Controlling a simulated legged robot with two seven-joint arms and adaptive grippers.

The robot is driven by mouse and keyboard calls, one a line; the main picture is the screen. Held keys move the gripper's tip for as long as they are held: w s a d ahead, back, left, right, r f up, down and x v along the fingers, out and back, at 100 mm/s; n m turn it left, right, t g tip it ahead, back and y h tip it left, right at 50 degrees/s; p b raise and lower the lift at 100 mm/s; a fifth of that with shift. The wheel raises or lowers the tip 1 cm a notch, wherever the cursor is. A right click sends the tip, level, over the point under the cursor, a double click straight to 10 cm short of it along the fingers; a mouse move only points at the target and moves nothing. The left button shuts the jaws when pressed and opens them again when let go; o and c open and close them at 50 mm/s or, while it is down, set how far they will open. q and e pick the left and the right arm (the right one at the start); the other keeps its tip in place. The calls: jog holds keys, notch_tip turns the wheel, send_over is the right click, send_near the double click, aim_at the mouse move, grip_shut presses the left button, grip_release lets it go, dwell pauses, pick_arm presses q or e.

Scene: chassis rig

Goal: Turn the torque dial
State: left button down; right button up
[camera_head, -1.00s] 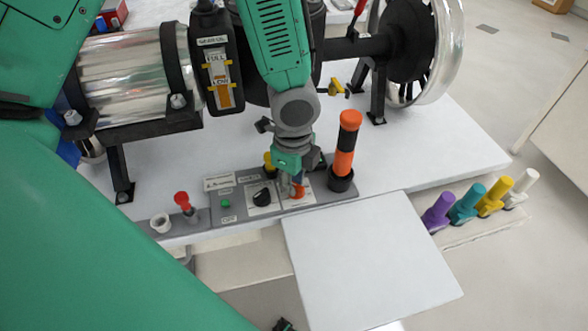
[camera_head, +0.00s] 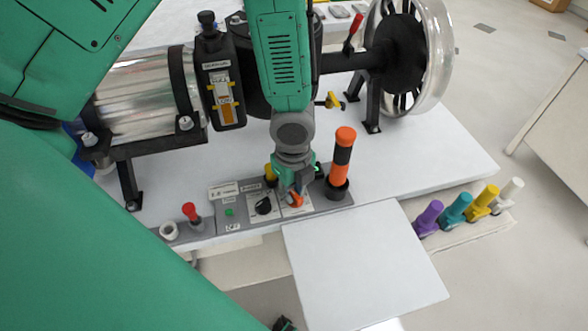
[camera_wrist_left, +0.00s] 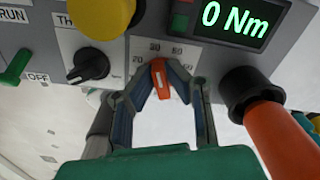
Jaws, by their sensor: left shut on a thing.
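The torque dial is an orange knob (camera_head: 295,200) on the grey control panel, and it shows large in the left wrist view (camera_wrist_left: 160,80) on a white plate with numbers around it. My left gripper (camera_head: 297,189) reaches down onto it from above. In the left wrist view its two fingers (camera_wrist_left: 161,72) are shut on the orange knob, one on each side. The knob's pale pointer line points roughly up in that view. A display (camera_wrist_left: 235,20) above right reads 0 Nm in green. A small dark piece at the bottom edge (camera_head: 284,324) may be my right gripper; its fingers cannot be made out.
A black knob (camera_wrist_left: 88,65), a yellow button (camera_wrist_left: 100,14) and a green switch (camera_wrist_left: 15,66) sit left of the dial. An orange-and-black handle (camera_head: 342,158) stands close on the right. A white plate (camera_head: 365,265) lies in front; several coloured pegs stand right.

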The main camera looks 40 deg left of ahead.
aim_at(294, 191)
pick_arm(q)
jog(key=shift+w, duration=0.15)
jog(key=c, duration=1.6)
grip_release()
jog(key=shift+r, duration=0.1)
notch_tip(294, 191, up, 12)
jog(key=shift+a+f, duration=0.1)
jog(key=shift+f, duration=0.05)
jog(key=shift+f, duration=0.1)
